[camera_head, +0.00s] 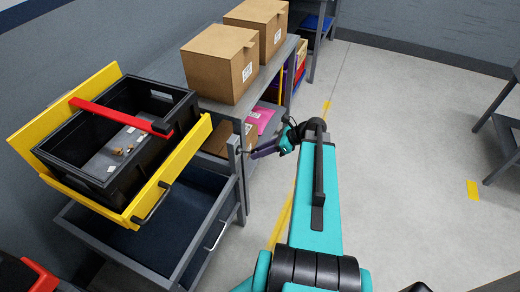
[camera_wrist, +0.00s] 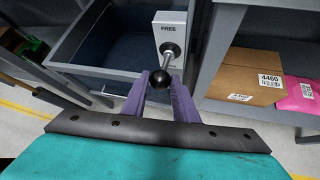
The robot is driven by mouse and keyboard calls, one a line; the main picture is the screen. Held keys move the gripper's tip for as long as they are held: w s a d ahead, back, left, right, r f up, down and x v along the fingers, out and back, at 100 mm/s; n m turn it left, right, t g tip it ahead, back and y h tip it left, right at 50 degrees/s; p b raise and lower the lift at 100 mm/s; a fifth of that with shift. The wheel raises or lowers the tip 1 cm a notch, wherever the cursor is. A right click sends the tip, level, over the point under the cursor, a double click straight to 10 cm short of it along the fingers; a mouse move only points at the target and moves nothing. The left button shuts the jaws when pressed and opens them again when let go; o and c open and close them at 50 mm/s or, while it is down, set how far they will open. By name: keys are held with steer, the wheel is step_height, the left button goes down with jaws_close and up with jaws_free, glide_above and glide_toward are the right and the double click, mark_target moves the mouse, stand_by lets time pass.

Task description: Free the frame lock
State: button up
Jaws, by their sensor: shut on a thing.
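The frame lock is a grey plate marked FREE (camera_wrist: 171,28) on the grey cabinet post. A short metal lever sticks out of it and ends in a black ball knob (camera_wrist: 159,80). In the head view the lock's plate (camera_head: 234,150) shows small beside the open drawer. My gripper (camera_wrist: 160,86) has its purple fingers on either side of the knob and is shut on it. In the head view my gripper (camera_head: 254,153) reaches left to the post. Other markings on the plate, if any, are not readable.
A yellow frame (camera_head: 186,165) with a black bin (camera_head: 70,160) and a red bar (camera_head: 120,117) sits above the open drawer (camera_head: 205,205). Cardboard boxes (camera_head: 218,65) stand on the grey shelf unit. A pink packet (camera_wrist: 298,97) lies lower.

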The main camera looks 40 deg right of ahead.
steer(key=shift+w+a+r+g+h+p, duration=0.15)
steer(key=shift+r+g+h+p, duration=0.4)
steer(key=shift+p, duration=0.55)
steer(key=shift+a+r+g+p, duration=0.1)
steer(key=shift+r+g+p, duration=0.15)
steer(key=shift+p, duration=0.4)
steer(key=shift+w+a, duration=0.1)
steer(key=shift+f, duration=0.1)
steer(key=o, duration=1)
steer(key=shift+r, duration=0.2)
